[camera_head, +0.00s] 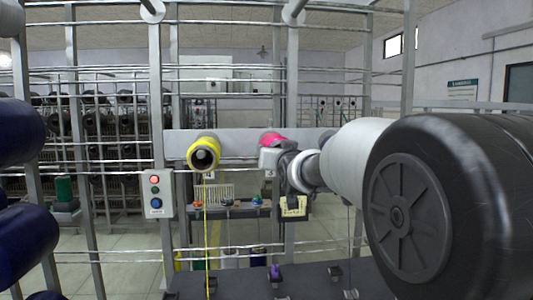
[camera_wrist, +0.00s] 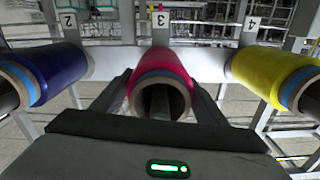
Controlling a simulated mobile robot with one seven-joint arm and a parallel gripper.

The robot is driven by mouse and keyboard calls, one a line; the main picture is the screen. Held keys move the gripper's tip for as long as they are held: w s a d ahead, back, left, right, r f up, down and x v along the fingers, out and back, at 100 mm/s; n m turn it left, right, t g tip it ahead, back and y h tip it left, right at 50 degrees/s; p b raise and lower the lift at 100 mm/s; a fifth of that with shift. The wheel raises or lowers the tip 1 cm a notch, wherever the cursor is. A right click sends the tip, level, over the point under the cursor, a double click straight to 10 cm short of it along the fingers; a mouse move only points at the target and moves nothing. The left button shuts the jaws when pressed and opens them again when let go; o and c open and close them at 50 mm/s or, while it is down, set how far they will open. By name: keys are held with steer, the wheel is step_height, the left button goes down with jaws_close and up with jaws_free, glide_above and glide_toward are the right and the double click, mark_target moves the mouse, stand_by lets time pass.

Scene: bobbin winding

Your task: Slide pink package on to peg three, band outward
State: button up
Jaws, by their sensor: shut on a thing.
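The pink package (camera_wrist: 160,66) is between the two fingers of my gripper (camera_wrist: 158,105) in the wrist view, under the upside-down number 3 label. My gripper is shut on it.
A yellow package (camera_wrist: 268,72) sits on the peg by label 4, also left of my gripper in the head view (camera_head: 198,143). A blue package (camera_wrist: 50,70) sits by label 2. A grey rail (camera_wrist: 118,62) runs behind them. A button box (camera_head: 157,193) stands at lower left.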

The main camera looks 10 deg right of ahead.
steer(key=shift+w+r, duration=0.1)
steer(key=shift+w, duration=0.1)
steer(key=shift+f+b, duration=0.5)
steer(key=shift+b, duration=0.15)
stand_by(0.3)
stand_by(0.4)
steer(key=o, duration=1.3)
steer(key=shift+f, duration=0.1)
steer(key=s, duration=1.7)
steer(key=shift+s, duration=0.25)
